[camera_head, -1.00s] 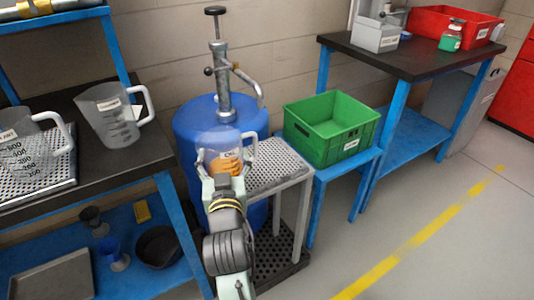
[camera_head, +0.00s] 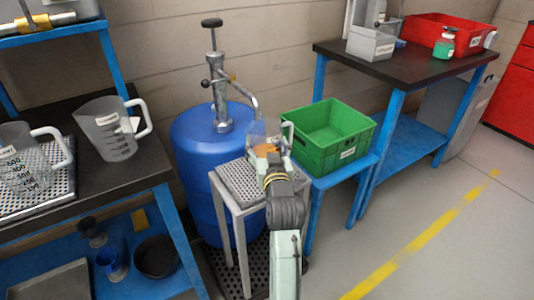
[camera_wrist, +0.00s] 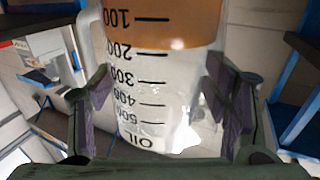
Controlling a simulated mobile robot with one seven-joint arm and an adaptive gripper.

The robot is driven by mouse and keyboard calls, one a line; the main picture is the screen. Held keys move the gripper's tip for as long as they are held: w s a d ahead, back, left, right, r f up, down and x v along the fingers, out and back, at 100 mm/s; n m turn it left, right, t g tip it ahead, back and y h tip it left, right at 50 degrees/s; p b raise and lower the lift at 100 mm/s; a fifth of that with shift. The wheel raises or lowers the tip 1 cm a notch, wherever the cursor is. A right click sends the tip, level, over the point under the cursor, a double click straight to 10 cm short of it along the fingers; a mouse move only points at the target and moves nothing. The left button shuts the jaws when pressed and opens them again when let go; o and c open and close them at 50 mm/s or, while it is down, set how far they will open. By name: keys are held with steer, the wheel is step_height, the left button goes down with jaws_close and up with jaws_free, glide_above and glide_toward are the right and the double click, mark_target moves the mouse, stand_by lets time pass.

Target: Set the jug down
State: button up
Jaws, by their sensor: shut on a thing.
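A clear jug (camera_head: 265,132) with orange-brown oil in it is in my gripper (camera_head: 271,160).
A blue drum (camera_head: 195,140) with a hand pump (camera_head: 222,95) stands behind the stand. A green crate (camera_head: 345,158) sits close right on a blue stool. Two more jugs stand on the left bench (camera_head: 140,175). A red bin (camera_head: 425,27) is on the back right table.

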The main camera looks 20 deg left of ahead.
steer(key=shift+f, duration=1.65)
steer(key=shift+f, duration=0.1)
steer(key=shift+f, duration=0.15)
steer(key=o, duration=1.4)
steer(key=shift+c, duration=0.2)
